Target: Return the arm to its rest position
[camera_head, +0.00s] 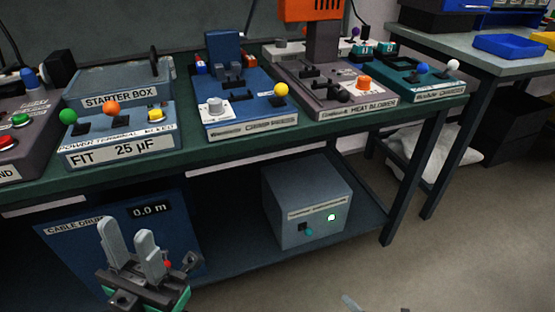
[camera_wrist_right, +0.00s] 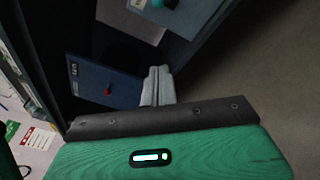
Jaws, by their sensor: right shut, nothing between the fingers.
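My left gripper (camera_head: 133,240) shows at the lower left of the head view. Its two pale grey fingers point up and stand apart, with nothing visible between them. It is in front of the blue cable drum box (camera_head: 60,255), below the bench top. My right gripper (camera_wrist_right: 158,80) shows in the right wrist view with its pale fingers together and empty. In the head view only a small pale tip of it (camera_head: 350,302) shows at the bottom edge; the rest of that arm is out of view.
The green bench (camera_head: 230,148) carries a starter box (camera_head: 120,85), a crimp press (camera_head: 250,120) and a heat blower (camera_head: 350,108). A grey box (camera_head: 305,200) with a lit green lamp sits on the lower shelf. Bare floor (camera_head: 480,240) lies at the right.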

